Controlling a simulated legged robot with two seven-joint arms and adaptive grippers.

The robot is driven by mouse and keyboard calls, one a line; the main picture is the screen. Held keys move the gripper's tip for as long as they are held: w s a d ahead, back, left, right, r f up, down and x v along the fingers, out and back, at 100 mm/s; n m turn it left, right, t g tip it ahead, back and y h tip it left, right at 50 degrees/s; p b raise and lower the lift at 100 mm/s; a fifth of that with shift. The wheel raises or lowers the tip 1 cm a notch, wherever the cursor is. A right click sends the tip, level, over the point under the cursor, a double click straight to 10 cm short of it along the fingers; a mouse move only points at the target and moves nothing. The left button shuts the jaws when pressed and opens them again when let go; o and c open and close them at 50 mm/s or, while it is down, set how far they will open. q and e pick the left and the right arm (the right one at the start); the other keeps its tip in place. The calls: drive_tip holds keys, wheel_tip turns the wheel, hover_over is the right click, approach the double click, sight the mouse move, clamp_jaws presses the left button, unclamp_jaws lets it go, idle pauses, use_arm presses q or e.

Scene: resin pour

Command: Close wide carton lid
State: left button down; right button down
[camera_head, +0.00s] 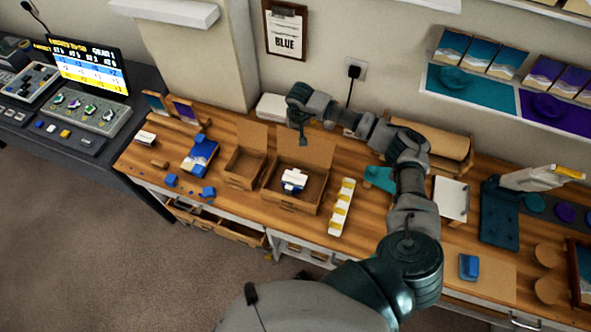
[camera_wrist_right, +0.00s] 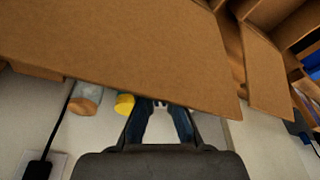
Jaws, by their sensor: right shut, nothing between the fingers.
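The wide carton (camera_head: 290,202) stands on the workbench with its lid (camera_head: 318,150) raised at the back, towards the wall. A small white and blue item (camera_head: 294,181) sits inside. My right gripper (camera_head: 303,141) is shut and empty at the lid's top edge. In the right wrist view, the lid (camera_wrist_right: 120,50) fills the upper part as a broad brown panel. The shut fingers (camera_wrist_right: 160,104) reach to its edge, and their tips are partly hidden; I cannot tell if they touch. My left gripper is not in view.
A smaller carton (camera_head: 242,181) with its lid up stands directly left. A white and yellow strip (camera_head: 342,206) lies to the right. A blue and white box (camera_head: 200,153) lies further left. A cardboard roll (camera_head: 432,142) and a wall socket (camera_head: 355,69) with a cable are behind my arm.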

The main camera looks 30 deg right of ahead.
drive_tip(key=shift+s+a+p, duration=0.7)
drive_tip(key=shift+s+a, duration=1.5)
drive_tip(key=shift+a, duration=0.25)
drive_tip(key=shift+w, duration=0.1)
drive_tip(key=shift+r, duration=0.35)
wheel_tip(320, 180, up, 8)
drive_tip(key=p, duration=0.4)
drive_tip(key=shift+r, duration=0.15)
